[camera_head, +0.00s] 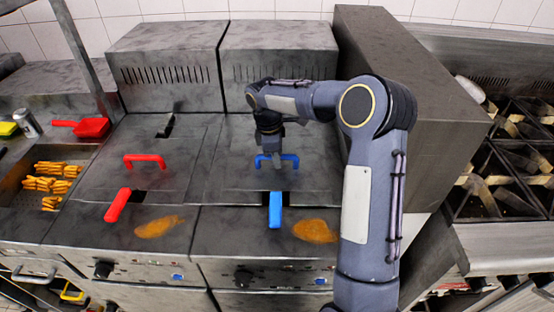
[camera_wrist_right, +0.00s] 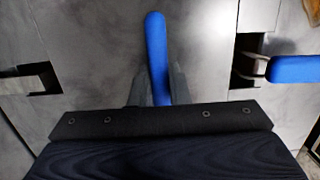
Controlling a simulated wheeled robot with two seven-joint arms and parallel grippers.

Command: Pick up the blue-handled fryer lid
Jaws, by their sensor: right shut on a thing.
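The blue-handled fryer lid (camera_head: 240,177) lies flat over the right fryer, a grey metal plate with a blue bar handle (camera_head: 291,160) on top. My right gripper (camera_head: 276,163) reaches down from above and is shut on that handle. In the right wrist view the blue handle (camera_wrist_right: 155,50) runs between the two dark fingers (camera_wrist_right: 157,88), which hide its near part. The lid looks level; I cannot see a gap under it. My left gripper is not in view.
A blue basket handle (camera_head: 276,210) sticks out in front of the lid. A red-handled lid (camera_head: 144,161) and a red basket handle (camera_head: 117,205) are to the left. Fries (camera_head: 52,180) lie in a tray at far left. A tall metal cabinet (camera_head: 400,80) stands close at right.

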